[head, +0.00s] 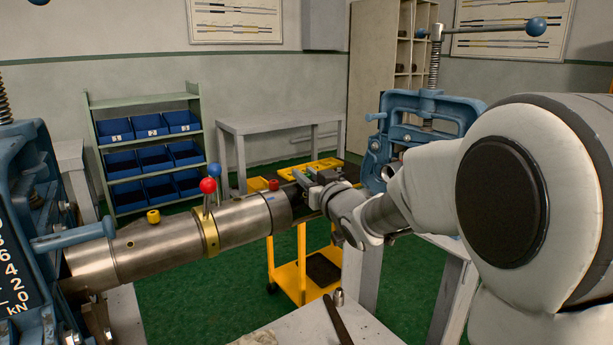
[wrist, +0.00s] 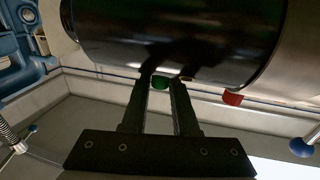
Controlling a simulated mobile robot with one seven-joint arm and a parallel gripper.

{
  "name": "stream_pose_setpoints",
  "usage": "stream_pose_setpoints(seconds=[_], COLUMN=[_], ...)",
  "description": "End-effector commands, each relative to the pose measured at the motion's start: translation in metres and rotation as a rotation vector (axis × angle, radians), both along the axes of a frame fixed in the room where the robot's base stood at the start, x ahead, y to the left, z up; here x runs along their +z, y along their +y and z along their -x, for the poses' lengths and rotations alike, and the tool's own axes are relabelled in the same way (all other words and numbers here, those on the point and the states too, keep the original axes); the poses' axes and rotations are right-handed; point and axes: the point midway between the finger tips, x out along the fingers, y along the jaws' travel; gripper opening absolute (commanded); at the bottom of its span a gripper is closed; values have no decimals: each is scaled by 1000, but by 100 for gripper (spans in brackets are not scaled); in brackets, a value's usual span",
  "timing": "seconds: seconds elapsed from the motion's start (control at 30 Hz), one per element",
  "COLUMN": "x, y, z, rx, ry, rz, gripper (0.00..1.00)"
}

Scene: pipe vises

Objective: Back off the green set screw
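The green set screw (wrist: 160,84) shows as a small green cap at the lower edge of a dark pipe section (wrist: 165,35) in the wrist view. My gripper (wrist: 161,79) has one finger on each side of it, with little gap. I cannot tell whether the fingers press on the cap or stand just clear of it. In the head view my gripper (head: 298,180) is at the dark right end of the pipe. The pipe (head: 150,245) is held level, with a yellow set screw (head: 153,216) and a red one (head: 273,184).
A brass collar (head: 209,234) with red (head: 208,185) and blue (head: 214,170) ball handles rings the pipe. Blue vises stand left (head: 25,190) and right (head: 430,105). A yellow cart (head: 288,275) is behind. A loose tool (head: 337,320) lies on the front bench (head: 300,328).

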Motion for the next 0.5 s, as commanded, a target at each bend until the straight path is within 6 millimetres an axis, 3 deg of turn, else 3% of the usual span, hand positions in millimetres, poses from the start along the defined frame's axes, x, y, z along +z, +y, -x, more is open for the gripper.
stream_pose_setpoints(seconds=[0.03, 0.13, 0.5], x=[0, 0, 1], y=[0, 0, -1], z=[0, 0, 0], rx=[0, 0, 9], ry=[0, 0, 1], rz=[0, 0, 0], gripper=[17, 0, 0])
